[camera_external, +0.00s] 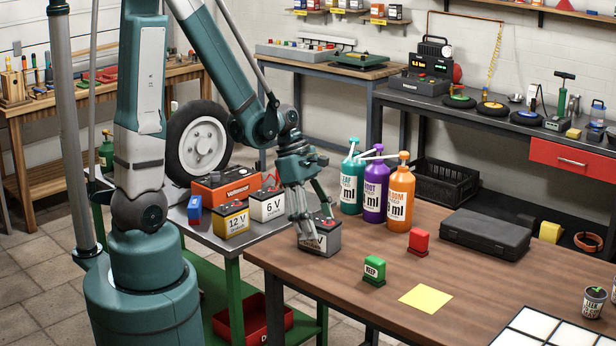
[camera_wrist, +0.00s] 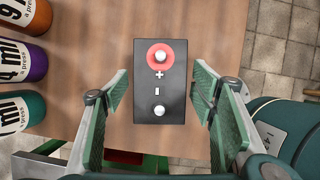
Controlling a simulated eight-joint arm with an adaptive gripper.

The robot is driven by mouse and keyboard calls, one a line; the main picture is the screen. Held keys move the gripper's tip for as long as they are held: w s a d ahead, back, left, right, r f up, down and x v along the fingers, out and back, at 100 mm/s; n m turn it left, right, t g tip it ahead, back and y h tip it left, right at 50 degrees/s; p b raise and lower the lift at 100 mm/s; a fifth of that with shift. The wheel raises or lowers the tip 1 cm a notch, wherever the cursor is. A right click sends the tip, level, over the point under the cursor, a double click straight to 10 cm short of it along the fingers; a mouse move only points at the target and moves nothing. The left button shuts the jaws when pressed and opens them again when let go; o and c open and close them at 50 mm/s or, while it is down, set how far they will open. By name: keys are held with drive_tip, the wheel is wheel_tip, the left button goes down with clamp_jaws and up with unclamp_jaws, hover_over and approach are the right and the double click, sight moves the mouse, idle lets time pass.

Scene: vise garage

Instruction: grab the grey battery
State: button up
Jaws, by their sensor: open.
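The grey battery (camera_external: 320,241) stands upright on the near left corner of the brown table, with a dark top. In the wrist view its black top (camera_wrist: 160,80) shows a red-ringed terminal, a plain terminal and plus and minus marks. My gripper (camera_external: 306,222) is directly over the battery and partly hides its label in the external view. In the wrist view my gripper (camera_wrist: 160,98) is open, with one green-padded finger on each side of the battery. Gaps show between the pads and the battery. I cannot tell how far down the fingers reach.
Teal (camera_external: 352,185), purple (camera_external: 375,188) and orange (camera_external: 398,195) pump bottles stand behind the battery. A green block (camera_external: 374,271) and a red block (camera_external: 419,242) stand to its right. Yellow (camera_external: 231,220) and white (camera_external: 267,205) batteries sit on the cart at left.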

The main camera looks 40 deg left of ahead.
drive_tip(key=shift+d+f, duration=0.25)
drive_tip(key=shift+f, duration=0.4)
drive_tip(key=shift+c, duration=0.6)
drive_tip(key=c, duration=1.5)
